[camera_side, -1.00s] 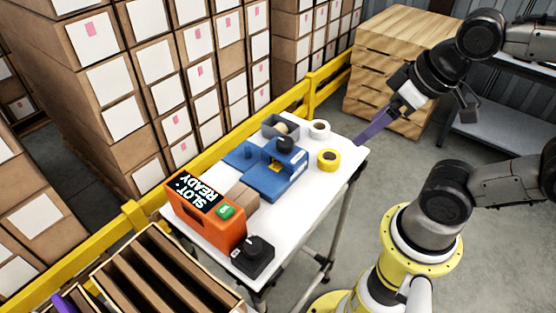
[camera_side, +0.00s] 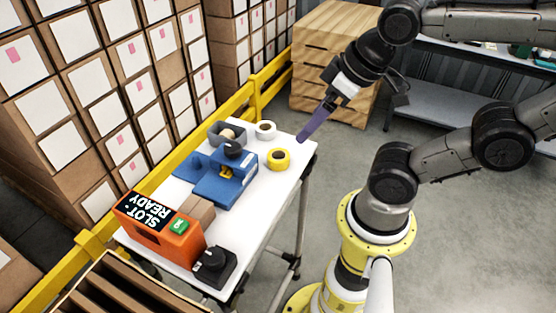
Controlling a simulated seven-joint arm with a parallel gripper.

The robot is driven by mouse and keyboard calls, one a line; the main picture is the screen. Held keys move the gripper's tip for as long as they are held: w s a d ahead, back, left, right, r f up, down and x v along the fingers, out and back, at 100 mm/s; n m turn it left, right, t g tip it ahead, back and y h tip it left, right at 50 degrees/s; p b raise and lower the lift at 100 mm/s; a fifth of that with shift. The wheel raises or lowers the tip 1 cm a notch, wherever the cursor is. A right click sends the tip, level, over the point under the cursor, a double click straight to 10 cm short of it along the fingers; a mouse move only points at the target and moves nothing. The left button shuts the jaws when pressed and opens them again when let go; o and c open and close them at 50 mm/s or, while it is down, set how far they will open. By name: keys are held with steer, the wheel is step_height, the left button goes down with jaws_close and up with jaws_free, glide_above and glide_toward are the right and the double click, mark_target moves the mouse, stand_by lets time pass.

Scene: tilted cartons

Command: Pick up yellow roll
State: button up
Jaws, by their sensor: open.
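The yellow roll (camera_side: 279,159) lies flat on the white table (camera_side: 258,221), near its right edge, with a dark centre. My gripper (camera_side: 304,138) has long purple fingers that point down and left. Their tips are above and to the right of the yellow roll, near the table's far right corner, and appear apart from the roll. The gripper is open with nothing visible in it, though the two fingers overlap in this view. The gap between them is hidden.
A white roll (camera_side: 265,129) lies just behind the yellow roll. A blue fixture (camera_side: 224,192), a grey bin (camera_side: 222,138), a small brown box (camera_side: 196,210), an orange "SLOT READY" box (camera_side: 158,228) and a black knob unit (camera_side: 213,266) occupy the table. A yellow rail (camera_side: 230,107) runs behind.

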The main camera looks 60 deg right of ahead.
steer(key=m+g+y, duration=0.1)
steer(key=m+g, duration=0.5)
steer(key=m, duration=1.2)
glide_above(279, 153)
steer(key=s, duration=0.1)
step_height(279, 153, down, 6)
steer(key=f, duration=0.7)
steer(key=shift+a+f, duration=0.4)
steer(key=shift+w+a+f, duration=0.1)
steer(key=shift+a+f, duration=0.1)
steer(key=shift+f, duration=1.35)
steer(key=shift+a+f, duration=0.2)
steer(key=shift+f, duration=1.3)
steer(key=c, duration=1.2)
